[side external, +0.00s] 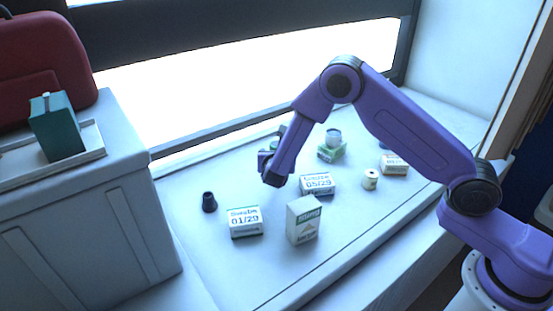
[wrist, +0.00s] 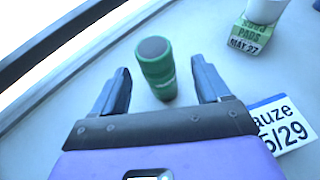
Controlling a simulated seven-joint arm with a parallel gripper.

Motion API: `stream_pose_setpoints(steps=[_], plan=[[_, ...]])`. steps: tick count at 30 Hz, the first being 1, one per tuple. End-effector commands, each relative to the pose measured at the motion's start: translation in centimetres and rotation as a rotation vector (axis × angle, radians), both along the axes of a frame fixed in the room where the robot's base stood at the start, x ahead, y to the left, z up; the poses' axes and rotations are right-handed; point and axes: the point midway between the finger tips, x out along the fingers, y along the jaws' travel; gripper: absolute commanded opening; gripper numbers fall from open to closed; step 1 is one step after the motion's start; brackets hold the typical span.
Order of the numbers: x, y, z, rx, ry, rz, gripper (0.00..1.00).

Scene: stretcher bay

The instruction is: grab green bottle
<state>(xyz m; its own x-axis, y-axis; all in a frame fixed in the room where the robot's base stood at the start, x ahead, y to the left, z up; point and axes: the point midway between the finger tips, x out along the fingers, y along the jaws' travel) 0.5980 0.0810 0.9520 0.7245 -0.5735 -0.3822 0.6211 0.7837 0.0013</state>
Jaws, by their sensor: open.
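The green bottle (wrist: 158,77) has a dark round top and stands on the white surface in the wrist view. My gripper (wrist: 160,66) is open, with one finger on each side of the bottle in the picture and a visible gap to each. I see no contact, and the depth between fingers and bottle is hard to judge. In the side external view my gripper (side external: 267,168) points down over the left-middle of the surface. A small green shape (side external: 276,142) shows just behind my arm there, mostly hidden.
A gauze box (wrist: 282,122) lies close to my right finger in the wrist view. A green pads box (side external: 331,153) with a cup on it (side external: 334,136) stands farther right.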

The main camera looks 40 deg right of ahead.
Motion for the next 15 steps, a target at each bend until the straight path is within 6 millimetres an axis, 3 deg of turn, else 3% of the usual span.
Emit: stream_pose_setpoints(steps=[8, 15], plan=[[1.4, -1.0, -0.9, 0.001, 0.000, -0.001, 0.76], [3.8, -2.6, -2.6, 0.001, 0.001, -0.002, 0.76]])
